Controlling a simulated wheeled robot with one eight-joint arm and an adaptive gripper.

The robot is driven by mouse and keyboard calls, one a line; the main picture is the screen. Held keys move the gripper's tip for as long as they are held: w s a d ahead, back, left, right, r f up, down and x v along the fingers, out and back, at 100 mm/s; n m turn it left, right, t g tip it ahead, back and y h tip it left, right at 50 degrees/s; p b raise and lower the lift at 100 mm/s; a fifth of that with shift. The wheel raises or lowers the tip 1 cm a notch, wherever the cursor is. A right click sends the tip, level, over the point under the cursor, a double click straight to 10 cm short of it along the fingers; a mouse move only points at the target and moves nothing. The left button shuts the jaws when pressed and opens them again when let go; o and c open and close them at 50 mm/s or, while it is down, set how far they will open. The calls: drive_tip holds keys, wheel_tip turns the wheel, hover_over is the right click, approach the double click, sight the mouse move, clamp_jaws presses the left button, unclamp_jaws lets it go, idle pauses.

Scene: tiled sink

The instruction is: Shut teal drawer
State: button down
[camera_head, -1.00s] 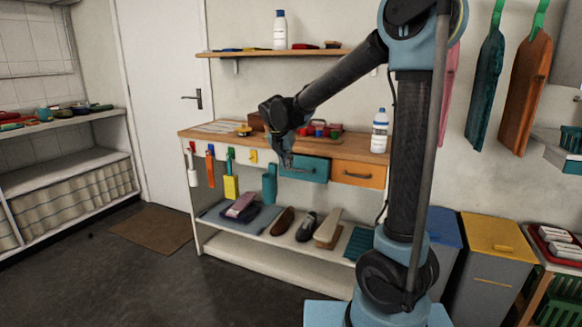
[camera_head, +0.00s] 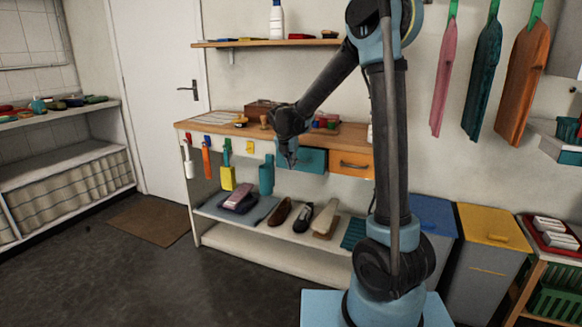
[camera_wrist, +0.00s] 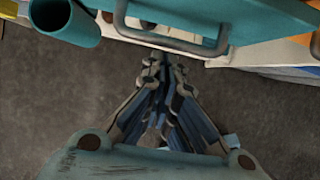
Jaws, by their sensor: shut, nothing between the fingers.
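The teal drawer (camera_head: 313,160) is in the front of the wooden-topped bench, left of the orange drawer (camera_head: 352,163). My gripper (camera_head: 289,164) is in front of its left part and hides that part. In the wrist view, the teal drawer (camera_wrist: 262,18) fills the upper right, with its grey bar handle (camera_wrist: 168,42) along the top. My gripper (camera_wrist: 164,62) is shut and empty, its tips just below the handle in the picture. I cannot tell whether they touch it, or how far out the drawer stands.
A teal holder (camera_head: 266,176) hangs left of the drawer and shows close by in the wrist view (camera_wrist: 72,24). A yellow holder (camera_head: 227,178) hangs farther left. Bins (camera_head: 488,262) stand right. The floor before the bench is clear.

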sight(311, 149)
drive_tip(key=shift+w+d, duration=0.3)
drive_tip(key=shift+w, duration=0.45)
drive_tip(key=shift+w+d, duration=0.25)
drive_tip(key=shift+w, duration=0.45)
drive_tip(key=shift+w+d, duration=0.3)
drive_tip(key=shift+w, duration=0.45)
